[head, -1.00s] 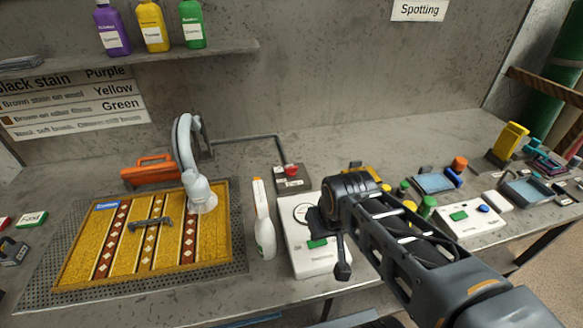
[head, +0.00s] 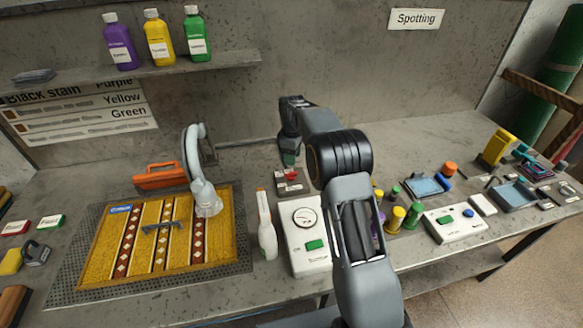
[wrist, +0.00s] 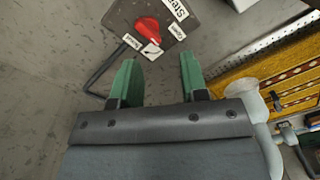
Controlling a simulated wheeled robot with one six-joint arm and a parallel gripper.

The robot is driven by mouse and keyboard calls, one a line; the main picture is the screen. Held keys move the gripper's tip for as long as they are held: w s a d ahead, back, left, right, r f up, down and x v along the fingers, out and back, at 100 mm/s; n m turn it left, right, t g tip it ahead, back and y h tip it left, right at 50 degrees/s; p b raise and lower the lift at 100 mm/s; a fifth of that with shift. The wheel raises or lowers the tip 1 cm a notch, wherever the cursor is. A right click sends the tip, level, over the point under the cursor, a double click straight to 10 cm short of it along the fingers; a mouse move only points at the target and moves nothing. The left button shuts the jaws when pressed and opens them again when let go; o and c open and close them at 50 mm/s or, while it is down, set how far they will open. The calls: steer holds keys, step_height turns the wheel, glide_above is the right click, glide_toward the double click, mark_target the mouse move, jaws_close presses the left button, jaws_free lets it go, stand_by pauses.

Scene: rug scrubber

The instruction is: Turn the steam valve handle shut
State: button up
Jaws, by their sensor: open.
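The steam valve's red handle (wrist: 148,31) sits on a dark grey plate (wrist: 186,28) with white labels, one starting "Ste". In the head view the red handle (head: 292,175) is on the bench, right of the rug. My gripper (wrist: 158,75) shows two green fingers, open and empty. The handle lies beyond the fingertips, a little left of the gap, and is not touched. In the head view my gripper (head: 289,158) hangs just behind the valve, its fingers partly hidden.
A steam nozzle (head: 203,190) rests over the yellow rug (head: 95,262). A pipe (head: 238,145) runs along the wall. Small bottles and trays fill the right side.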

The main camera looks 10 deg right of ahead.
mark_target(291, 172)
step_height(291, 172, up, 4)
steer(key=w+n, duration=0.3)
steer(key=n, duration=0.1)
steer(key=f, duration=0.4)
steer(key=f+n+p, duration=0.1)
steer(key=f, duration=0.4)
steer(key=s+f+n+p, duration=0.1)
steer(key=f, duration=0.3)
steer(key=shift+f, duration=0.2)
jaws_close()
